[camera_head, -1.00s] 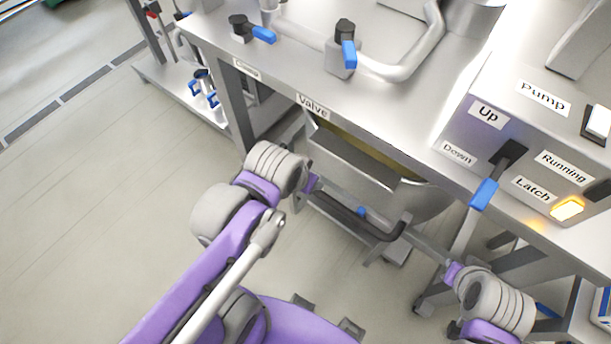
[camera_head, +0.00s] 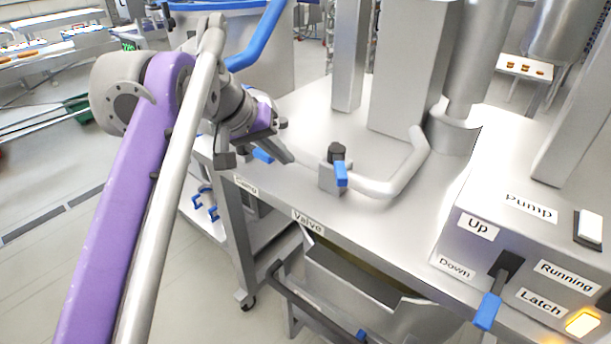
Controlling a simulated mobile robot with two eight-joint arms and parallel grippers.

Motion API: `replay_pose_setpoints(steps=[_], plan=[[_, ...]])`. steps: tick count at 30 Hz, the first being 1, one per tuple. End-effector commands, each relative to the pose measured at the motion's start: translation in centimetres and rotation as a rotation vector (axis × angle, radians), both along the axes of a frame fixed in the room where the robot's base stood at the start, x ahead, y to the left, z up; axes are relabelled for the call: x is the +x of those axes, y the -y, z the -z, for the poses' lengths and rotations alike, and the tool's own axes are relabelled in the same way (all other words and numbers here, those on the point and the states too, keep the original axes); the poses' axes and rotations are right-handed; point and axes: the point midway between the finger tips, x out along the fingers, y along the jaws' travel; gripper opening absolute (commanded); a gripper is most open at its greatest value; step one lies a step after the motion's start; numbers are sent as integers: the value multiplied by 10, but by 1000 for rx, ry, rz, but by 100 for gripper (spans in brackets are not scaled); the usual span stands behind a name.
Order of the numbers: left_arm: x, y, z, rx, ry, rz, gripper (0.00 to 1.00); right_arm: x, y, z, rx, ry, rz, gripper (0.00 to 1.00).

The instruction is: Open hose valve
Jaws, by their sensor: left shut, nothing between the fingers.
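The hose valve is a grey block with a black cap and a blue lever (camera_head: 341,173) on the steel table, behind the label "Valve" (camera_head: 307,222). The lever points toward the table's front edge, across the pipe (camera_head: 375,187). My left gripper (camera_head: 262,158) is over the table's left end, left of the valve and apart from it. It is shut and empty. It partly hides the blue clamp handle (camera_head: 263,156), behind the label "Clamp" (camera_head: 246,184); whether they touch cannot be told. My right gripper is out of view.
A control box (camera_head: 452,243) with a blue-handled Up/Down lever (camera_head: 488,311) and lit orange Latch button (camera_head: 583,323) stands at right. Tall steel columns (camera_head: 412,70) rise behind the pipe. A bin (camera_head: 350,285) sits below the table. Floor at left is clear.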

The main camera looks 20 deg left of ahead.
Motion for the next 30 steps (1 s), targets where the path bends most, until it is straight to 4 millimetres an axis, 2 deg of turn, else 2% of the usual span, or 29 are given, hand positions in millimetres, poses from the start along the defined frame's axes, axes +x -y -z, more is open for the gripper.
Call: replay_pose_setpoints(steps=[3,7,21,24,30], plan=[[5,-3,-11,-20,8,-8,0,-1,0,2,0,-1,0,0],[11,1,-4,-23,9,-5,0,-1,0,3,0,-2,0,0],[58,33,70,-22,10,-4,0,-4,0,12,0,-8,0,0],[63,50,66,-22,11,-2,0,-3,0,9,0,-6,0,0],[69,64,66,-22,11,-7,0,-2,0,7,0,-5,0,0]])
